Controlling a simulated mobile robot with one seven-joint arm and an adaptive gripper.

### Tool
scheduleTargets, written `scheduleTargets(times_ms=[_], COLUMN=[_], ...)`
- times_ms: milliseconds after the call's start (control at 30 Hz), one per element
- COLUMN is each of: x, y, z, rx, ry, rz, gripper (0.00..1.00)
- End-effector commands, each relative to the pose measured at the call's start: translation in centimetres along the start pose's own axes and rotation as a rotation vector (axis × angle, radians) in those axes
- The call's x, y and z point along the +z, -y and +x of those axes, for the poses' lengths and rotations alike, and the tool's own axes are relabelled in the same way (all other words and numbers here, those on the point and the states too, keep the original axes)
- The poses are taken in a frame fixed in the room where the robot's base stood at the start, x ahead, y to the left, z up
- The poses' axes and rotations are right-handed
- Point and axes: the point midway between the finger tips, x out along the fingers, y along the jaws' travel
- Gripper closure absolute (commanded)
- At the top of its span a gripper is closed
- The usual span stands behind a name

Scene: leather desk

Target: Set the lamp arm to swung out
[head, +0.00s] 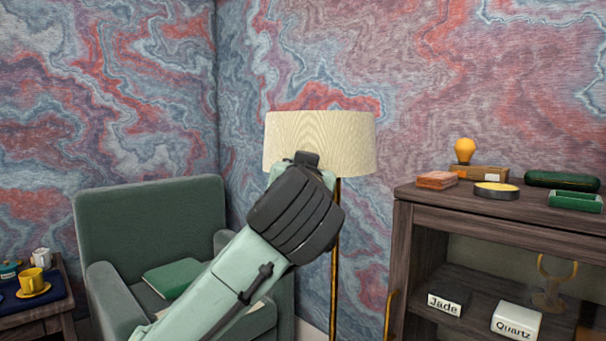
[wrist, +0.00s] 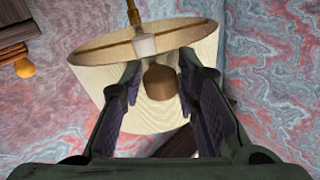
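The floor lamp has a cream shade (head: 345,143) and a thin brass pole (head: 335,265). In the head view the pole drops from a little right of the shade's middle. In the wrist view, which looks upside down, the shade (wrist: 85,85) opens upward and shows a pale fitting (wrist: 145,45) inside. A round brown knob-like piece (wrist: 160,84) sits in front of the shade. My gripper (wrist: 160,68) is open, with its fingers on either side of this piece and gaps showing. In the head view my wrist hides the fingers and the shade's lower part.
A green armchair (head: 150,225) with a green book (head: 172,278) stands to the left. A dark wooden cabinet (head: 480,218) stands close on the right, with a bulb ornament (head: 464,150) and small boxes on top. A side table (head: 35,325) with cups is at far left.

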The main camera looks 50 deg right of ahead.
Motion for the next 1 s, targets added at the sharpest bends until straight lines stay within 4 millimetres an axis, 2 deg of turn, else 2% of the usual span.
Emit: scheduleTargets(times_ms=[167, 533, 667, 1000], x=[0.0, 0.0, -0.1, -0.1], y=[0.0, 0.0, 0.0, 0.0], z=[0.0, -0.6, -2.6, -9.6], rx=[0.000, 0.000, 0.001, 0.001], ry=[0.000, -0.001, -0.004, -0.004], rz=[0.000, 0.000, 0.001, 0.001], gripper=[0.57, 0.57, 0.57, 0.57])
